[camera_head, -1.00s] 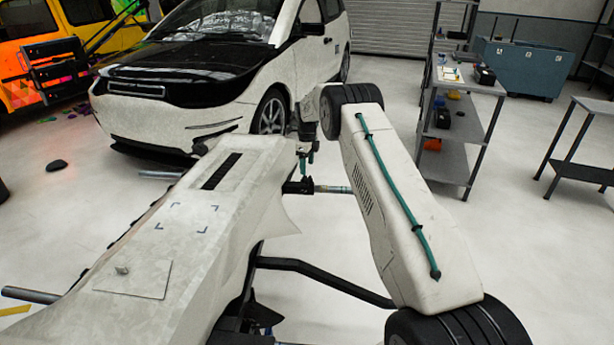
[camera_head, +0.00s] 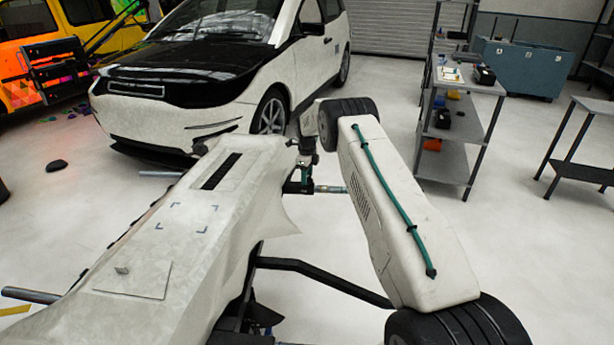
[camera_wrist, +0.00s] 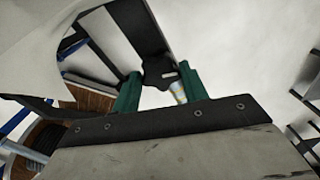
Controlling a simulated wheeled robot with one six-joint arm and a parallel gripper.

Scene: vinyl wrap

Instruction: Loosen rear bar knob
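A metal bar (camera_head: 331,189) sticks out to the right behind the white machine body, with a black knob or clamp (camera_head: 297,187) at its inner end. My gripper (camera_head: 306,174) is just above and beside this black part, pointing down. In the wrist view, my gripper (camera_wrist: 161,86) has its two green fingers well apart. A black piece (camera_wrist: 158,73), apparently the knob or clamp, shows between and just beyond the fingertips, with the metal bar (camera_wrist: 178,92) beside the right finger. I cannot tell whether the fingers touch it.
The white car (camera_head: 215,112) stands behind the bar. A grey shelf unit (camera_head: 455,140) stands at the right, with a dark table (camera_head: 585,170) further right. Another metal bar (camera_head: 30,295) sticks out at the front left. Open floor lies between my arm and the shelves.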

